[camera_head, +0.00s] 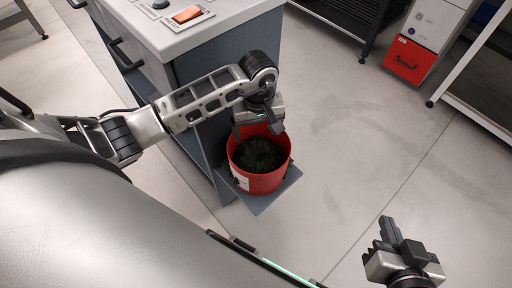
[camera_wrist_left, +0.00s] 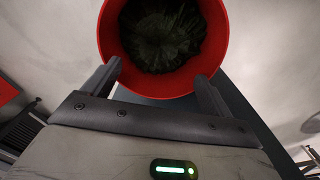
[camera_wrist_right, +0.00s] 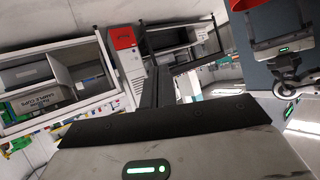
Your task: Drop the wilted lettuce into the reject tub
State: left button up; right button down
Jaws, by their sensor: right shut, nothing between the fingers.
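The red reject tub (camera_head: 268,184) stands on a low grey shelf beside the cabinet. Dark green, wilted-looking leaves (camera_head: 258,155) lie inside it; they also show in the left wrist view (camera_wrist_left: 160,35). I cannot tell separate heads apart. My left gripper (camera_head: 258,131) hangs just above the tub's far rim, pointing down. Its fingers are spread and empty, seen at the near side of the tub in the left wrist view (camera_wrist_left: 158,75). My right gripper (camera_head: 388,228) is shut and empty, over the floor at the lower right, away from the tub.
The cabinet (camera_head: 225,45) with a pale top stands directly behind and left of the tub. An orange item (camera_head: 187,14) lies on its top. A red-drawer unit (camera_head: 407,61) and wheeled racks stand at the far right. The floor (camera_head: 370,130) between is clear.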

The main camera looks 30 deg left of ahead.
pick_arm(q)
notch_tip(320, 180, up, 5)
jog(key=p, duration=0.3)
jog(key=shift+f+p, duration=0.1)
jog(key=shift+p, duration=0.3)
notch_tip(320, 180, up, 11)
jog(key=p, duration=0.7)
pick_arm(e)
jog(key=shift+g+h, duration=0.4)
jog(key=shift+g, duration=0.2)
jog(key=r, duration=0.2)
jog(key=d+r, duration=0.1)
jog(key=r, duration=0.1)
jog(key=shift+s, duration=0.2)
jog(key=shift+n, duration=0.3)
